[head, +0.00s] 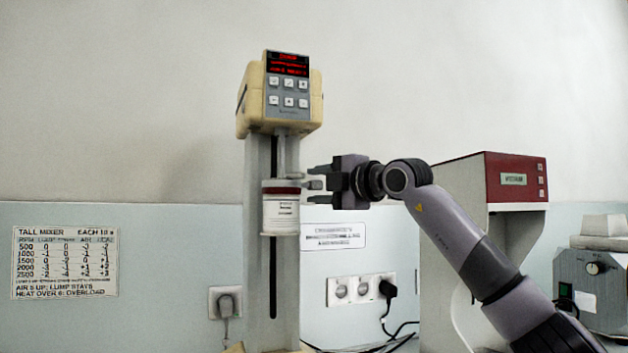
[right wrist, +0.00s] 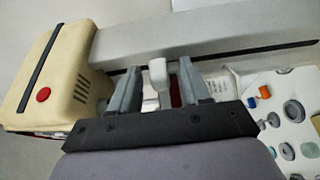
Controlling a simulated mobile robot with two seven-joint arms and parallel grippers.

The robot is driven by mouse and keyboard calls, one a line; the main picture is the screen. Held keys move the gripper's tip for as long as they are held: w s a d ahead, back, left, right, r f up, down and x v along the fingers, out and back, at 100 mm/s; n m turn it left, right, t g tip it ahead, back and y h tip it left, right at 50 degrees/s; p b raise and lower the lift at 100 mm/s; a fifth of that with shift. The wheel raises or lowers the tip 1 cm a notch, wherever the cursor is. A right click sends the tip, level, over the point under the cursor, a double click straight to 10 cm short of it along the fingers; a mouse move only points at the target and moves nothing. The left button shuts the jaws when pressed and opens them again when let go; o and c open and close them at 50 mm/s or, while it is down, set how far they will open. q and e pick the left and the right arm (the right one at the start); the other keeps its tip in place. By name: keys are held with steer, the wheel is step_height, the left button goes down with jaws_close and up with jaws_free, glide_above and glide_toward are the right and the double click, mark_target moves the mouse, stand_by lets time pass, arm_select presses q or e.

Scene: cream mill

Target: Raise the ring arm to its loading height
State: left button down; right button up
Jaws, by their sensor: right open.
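The tall mixer has a cream head (head: 280,98) with a lit red display, above a grey slotted column (head: 257,260). A white jar (head: 281,214) with a dark red band at its top sits against the column, below the head. The ring arm around it is hard to make out; a pale knob (right wrist: 158,72) stands out from that spot. My right gripper (head: 316,185) is at the jar's right side, level with its top. In the right wrist view its open fingers (right wrist: 157,80) stand on either side of the knob, with gaps showing. My left gripper is out of view.
A red and grey machine (head: 515,178) stands at the right, behind my right arm. A grey device with a dial (head: 590,285) is at the far right. Wall sockets (head: 350,290) with a black cable are below the gripper. A printed chart (head: 65,262) hangs at left.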

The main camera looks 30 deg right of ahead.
steer(key=shift+w+a, duration=0.1)
steer(key=shift+w, duration=0.7)
jaws_close()
steer(key=shift+r+p, duration=1.35)
steer(key=shift+r, duration=0.65)
steer(key=shift+f, duration=0.1)
jaws_free()
